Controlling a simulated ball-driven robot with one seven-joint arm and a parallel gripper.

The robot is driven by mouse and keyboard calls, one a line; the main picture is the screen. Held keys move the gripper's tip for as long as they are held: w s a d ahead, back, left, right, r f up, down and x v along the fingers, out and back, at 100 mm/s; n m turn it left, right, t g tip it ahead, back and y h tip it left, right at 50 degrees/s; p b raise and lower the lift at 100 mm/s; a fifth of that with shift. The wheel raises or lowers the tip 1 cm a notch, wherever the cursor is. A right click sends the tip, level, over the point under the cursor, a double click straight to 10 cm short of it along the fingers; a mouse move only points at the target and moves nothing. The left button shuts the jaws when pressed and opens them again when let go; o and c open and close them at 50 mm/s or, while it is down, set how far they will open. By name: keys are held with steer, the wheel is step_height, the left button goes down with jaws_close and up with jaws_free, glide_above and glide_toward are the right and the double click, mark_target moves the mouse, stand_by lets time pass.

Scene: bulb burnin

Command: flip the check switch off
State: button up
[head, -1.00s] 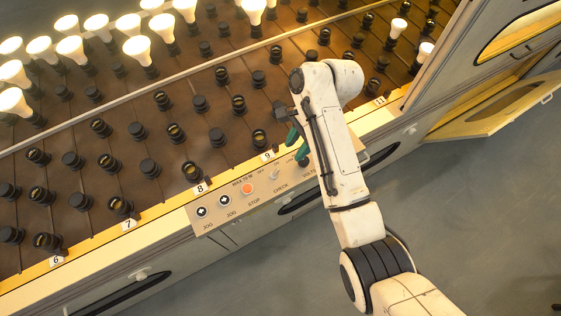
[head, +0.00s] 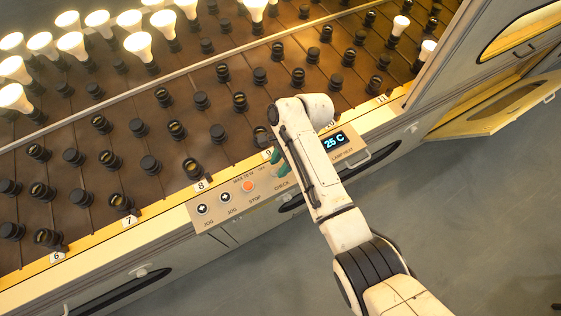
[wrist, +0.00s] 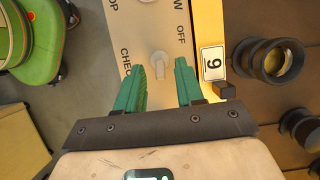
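The check switch (wrist: 158,64) is a small pale toggle on the beige control panel (wrist: 112,38), between the CHECK and OFF lettering in the wrist view. I cannot tell which setting its lever is in. My gripper (wrist: 159,68) is open, with one green finger on each side of the switch in the picture. No contact is visible, and the height of the fingertips above the panel is unclear. In the head view my gripper (head: 281,163) is over the panel by the CHECK label, where the fingers and arm largely hide the switch.
The panel also carries two black JOG buttons (head: 225,198) and an orange STOP button (head: 247,187). Black sockets (head: 193,170) fill the rack behind, with lit bulbs (head: 137,46) at upper left. A green and orange object (wrist: 30,45) is at the wrist view's left.

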steer(key=shift+c, duration=0.4)
jaws_close()
